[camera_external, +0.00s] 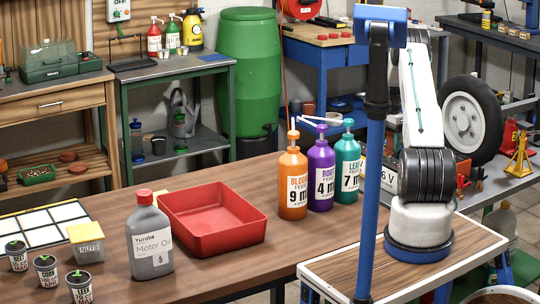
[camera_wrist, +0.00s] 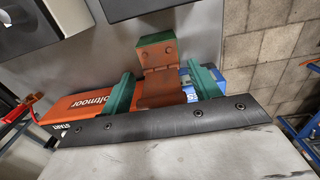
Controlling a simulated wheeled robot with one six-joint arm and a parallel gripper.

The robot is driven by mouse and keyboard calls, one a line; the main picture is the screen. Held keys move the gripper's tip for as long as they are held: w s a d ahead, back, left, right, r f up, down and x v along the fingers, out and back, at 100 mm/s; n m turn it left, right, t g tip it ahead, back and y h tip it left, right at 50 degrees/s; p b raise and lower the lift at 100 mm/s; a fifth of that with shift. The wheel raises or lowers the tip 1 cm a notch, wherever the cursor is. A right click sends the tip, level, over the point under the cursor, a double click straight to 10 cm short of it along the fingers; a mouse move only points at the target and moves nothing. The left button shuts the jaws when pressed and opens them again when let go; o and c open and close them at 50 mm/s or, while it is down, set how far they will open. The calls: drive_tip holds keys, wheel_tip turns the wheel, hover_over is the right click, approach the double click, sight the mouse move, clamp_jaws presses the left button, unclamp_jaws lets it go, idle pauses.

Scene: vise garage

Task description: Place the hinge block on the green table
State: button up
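In the wrist view, the hinge block (camera_wrist: 158,77) is a copper-brown folded plate with a green-faced upper end. It lies between the two green fingers of my gripper (camera_wrist: 163,88). A blue patch shows between its upper part and the right finger; its lower part reaches close to both fingers. I cannot tell whether they press on it. In the external view, neither the hinge block nor my gripper shows. A green-framed table with a dark top (camera_external: 178,66) stands at the back left, a likely match for the green table.
A brown table (camera_external: 290,245) in front holds a red tray (camera_external: 212,222), a motor oil bottle (camera_external: 150,238), several coloured bottles and small pots. In the wrist view, an orange lettered object (camera_wrist: 85,106) lies behind the left finger.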

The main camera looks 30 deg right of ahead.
sight(388, 153)
wheel_tip(388, 153, up, 12)
drive_tip(key=s+a+r+n, duration=0.3)
drive_tip(key=s+a+r, duration=0.1)
drive_tip(key=a+r, duration=0.4)
drive_tip(key=s+a+r+n, duration=0.3)
drive_tip(key=s+a+r, duration=0.2)
drive_tip(key=a, duration=0.5)
drive_tip(key=s+a+r+n, duration=0.2)
drive_tip(key=s+a+r, duration=0.2)
drive_tip(key=a+r, duration=0.45)
drive_tip(key=s+a+n+t, duration=0.1)
drive_tip(key=s+a+n, duration=0.4)
drive_tip(key=s+a, duration=0.85)
drive_tip(key=s+a+f+n, duration=0.2)
drive_tip(key=s+f, duration=0.1)
drive_tip(key=s, duration=0.5)
drive_tip(key=s+a+f+n, duration=0.2)
drive_tip(key=s+f+n, duration=0.1)
drive_tip(key=s, duration=0.4)
drive_tip(key=shift+s, duration=0.35)
